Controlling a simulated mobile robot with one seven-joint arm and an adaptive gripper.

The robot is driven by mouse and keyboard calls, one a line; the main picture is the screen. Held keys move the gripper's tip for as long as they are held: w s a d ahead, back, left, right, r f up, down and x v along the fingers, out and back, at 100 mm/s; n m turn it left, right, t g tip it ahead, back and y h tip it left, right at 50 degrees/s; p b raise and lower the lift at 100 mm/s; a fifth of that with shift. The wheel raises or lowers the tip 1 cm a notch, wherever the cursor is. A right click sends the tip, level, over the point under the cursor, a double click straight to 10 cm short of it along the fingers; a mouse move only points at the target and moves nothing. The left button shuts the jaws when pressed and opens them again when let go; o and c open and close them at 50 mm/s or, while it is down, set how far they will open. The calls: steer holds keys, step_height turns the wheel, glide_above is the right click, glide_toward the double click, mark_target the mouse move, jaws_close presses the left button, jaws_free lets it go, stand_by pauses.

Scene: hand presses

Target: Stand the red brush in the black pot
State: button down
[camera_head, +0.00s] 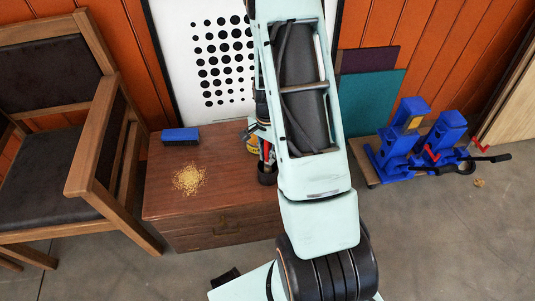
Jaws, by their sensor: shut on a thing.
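The black pot (267,175) stands on the brown wooden chest near its right side, partly hidden by my arm. My gripper (262,138) points down just above the pot. It is shut on the red brush (267,152), of which only a small red part shows at the pot's mouth. My arm covers much of this spot, so I cannot tell how deep the brush sits in the pot or whether it is upright.
The chest (215,232) also bears a blue block brush (181,136), a pile of golden grains (188,180) and a yellow container (252,145) beside my gripper. A wooden armchair (75,130) stands left. Blue hand presses (405,140) stand on a low board at right.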

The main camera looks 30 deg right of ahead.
steer(key=c, duration=1.7)
jaws_free()
steer(key=shift+c, duration=0.2)
step_height(320, 180, up, 12)
